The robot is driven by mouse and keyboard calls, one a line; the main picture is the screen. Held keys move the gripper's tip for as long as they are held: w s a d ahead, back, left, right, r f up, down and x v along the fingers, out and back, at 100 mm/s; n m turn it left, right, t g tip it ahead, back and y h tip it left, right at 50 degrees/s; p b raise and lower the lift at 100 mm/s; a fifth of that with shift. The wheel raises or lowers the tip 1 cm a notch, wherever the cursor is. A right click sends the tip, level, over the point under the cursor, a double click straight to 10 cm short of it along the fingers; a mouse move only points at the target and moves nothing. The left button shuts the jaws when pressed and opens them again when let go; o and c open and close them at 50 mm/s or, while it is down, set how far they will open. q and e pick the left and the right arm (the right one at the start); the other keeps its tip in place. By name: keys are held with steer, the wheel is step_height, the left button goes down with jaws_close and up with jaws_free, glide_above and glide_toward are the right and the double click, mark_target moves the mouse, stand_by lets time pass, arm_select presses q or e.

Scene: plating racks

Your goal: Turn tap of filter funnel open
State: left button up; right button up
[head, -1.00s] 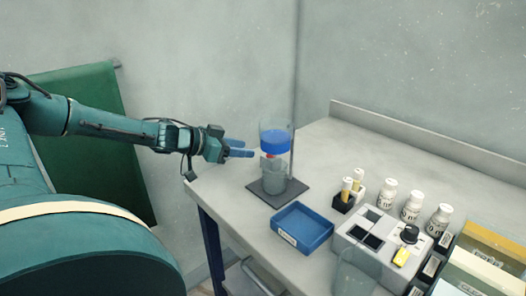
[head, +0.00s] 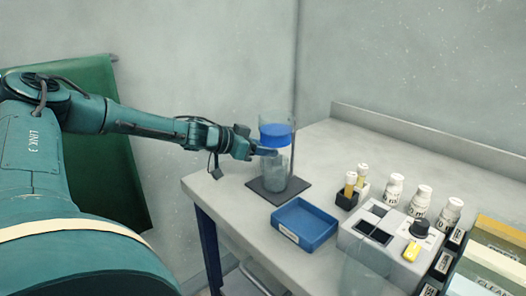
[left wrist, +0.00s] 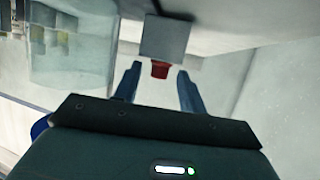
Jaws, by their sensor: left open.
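The filter funnel (head: 276,136) is a clear cylinder with a blue band, held on a stand over a clear beaker (head: 276,178) on a dark base plate. Its red tap (left wrist: 160,69) shows in the left wrist view, on the end of a grey block (left wrist: 165,38). My left gripper (head: 270,152) is just under the blue band in the head view. In the left wrist view its two open fingers (left wrist: 158,78) have the tap between their tips, with a gap on each side. The tap is hidden behind the gripper in the head view. My right gripper is not in view.
A blue tray (head: 306,223) lies in front of the stand. Vials in a black holder (head: 347,201), white bottles (head: 420,200) and a grey instrument (head: 375,243) stand to the right. The bench (head: 345,145) is clear behind them.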

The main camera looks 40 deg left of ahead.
arm_select(q)
steer(key=shift+c, duration=0.2)
steer(key=shift+c, duration=1.4)
jaws_close()
